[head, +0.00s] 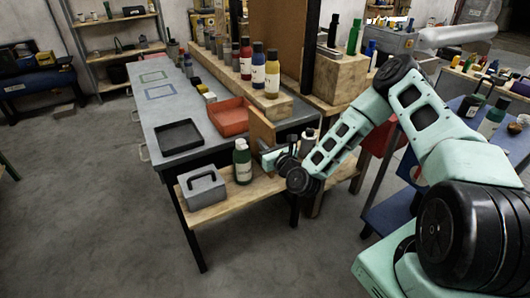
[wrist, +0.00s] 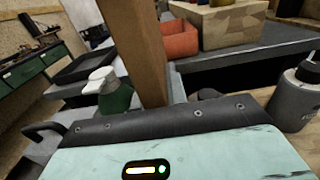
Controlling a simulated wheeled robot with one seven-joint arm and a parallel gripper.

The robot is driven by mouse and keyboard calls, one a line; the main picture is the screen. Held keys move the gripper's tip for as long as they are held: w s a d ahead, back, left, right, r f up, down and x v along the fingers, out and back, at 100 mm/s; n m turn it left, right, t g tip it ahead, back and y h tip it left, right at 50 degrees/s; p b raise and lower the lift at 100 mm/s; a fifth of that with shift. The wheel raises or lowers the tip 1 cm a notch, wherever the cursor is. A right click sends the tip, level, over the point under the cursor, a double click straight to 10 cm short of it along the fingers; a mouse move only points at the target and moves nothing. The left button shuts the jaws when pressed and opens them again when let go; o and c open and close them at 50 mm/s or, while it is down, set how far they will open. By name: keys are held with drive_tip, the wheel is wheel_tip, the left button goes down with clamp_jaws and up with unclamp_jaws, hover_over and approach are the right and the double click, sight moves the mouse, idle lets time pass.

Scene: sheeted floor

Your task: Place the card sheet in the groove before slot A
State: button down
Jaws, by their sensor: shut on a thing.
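The card sheet (head: 261,131) is a brown upright panel near the front end of the grey bench. In the wrist view it rises as a tall brown strip (wrist: 138,50) just beyond my gripper's dark edge. My gripper (head: 272,156) is at the sheet's lower part and is shut on it; the fingertips are mostly hidden. The sheet looks slightly tilted in the wrist view. I cannot make out the groove or a label for slot A. A green and a blue outlined rectangle (head: 160,91) lie on the far bench top.
A green bottle (head: 242,163) and a grey handled block (head: 203,187) stand on the wooden shelf left of my gripper. A black tray (head: 180,137) and a red tray (head: 228,117) are on the bench. Several bottles line a wooden ledge (head: 284,104). The left floor is clear.

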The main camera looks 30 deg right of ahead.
drive_tip(key=shift+f, duration=1.9)
drive_tip(key=shift+f, duration=0.15)
drive_tip(key=c, duration=1.4)
unclamp_jaws()
drive_tip(key=shift+r, duration=0.2)
